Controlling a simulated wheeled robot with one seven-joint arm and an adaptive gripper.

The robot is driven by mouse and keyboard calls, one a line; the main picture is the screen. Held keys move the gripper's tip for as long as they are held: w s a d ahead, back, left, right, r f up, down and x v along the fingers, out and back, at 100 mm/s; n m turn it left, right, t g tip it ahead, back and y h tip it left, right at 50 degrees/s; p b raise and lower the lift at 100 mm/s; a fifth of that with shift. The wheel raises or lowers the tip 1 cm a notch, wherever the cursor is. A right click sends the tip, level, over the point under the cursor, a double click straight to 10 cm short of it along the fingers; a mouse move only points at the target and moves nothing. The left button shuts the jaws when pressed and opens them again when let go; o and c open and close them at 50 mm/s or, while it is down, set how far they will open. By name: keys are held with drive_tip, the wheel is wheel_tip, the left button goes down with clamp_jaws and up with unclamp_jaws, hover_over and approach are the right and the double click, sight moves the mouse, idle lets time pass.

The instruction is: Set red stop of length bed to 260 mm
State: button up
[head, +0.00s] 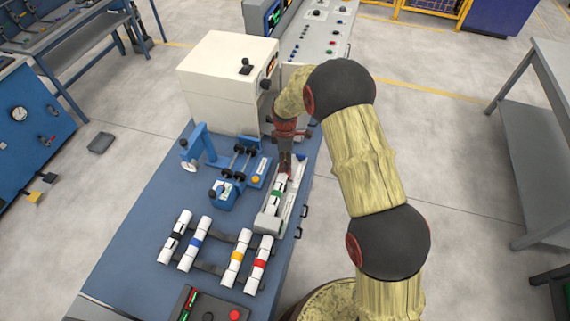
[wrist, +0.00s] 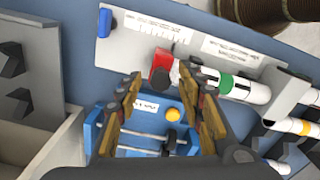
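The length bed (head: 265,222) is a long grey-white tray at the right edge of the blue bench. In the wrist view its plate (wrist: 215,48) carries printed labels, too small to read. The red stop (wrist: 159,66) sits at one end of the bed's channel; in the head view I cannot tell it from my gripper. A white pipe with a green band (wrist: 246,92) lies in the bed, its end close to the stop. My gripper (wrist: 160,88) is open, its fingers apart and pointing towards the stop. I cannot tell whether they touch it.
A blue clamp fixture (head: 238,168) with rods stands left of the bed. White pipes with black, blue, yellow (head: 236,258) and red bands lie on a rack nearer the front. A white machine (head: 225,85) stands behind. A control box (head: 208,307) is at the front edge.

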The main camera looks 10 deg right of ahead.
drive_tip(key=shift+f, duration=1.1)
drive_tip(key=shift+c, duration=1)
drive_tip(key=c, duration=0.8)
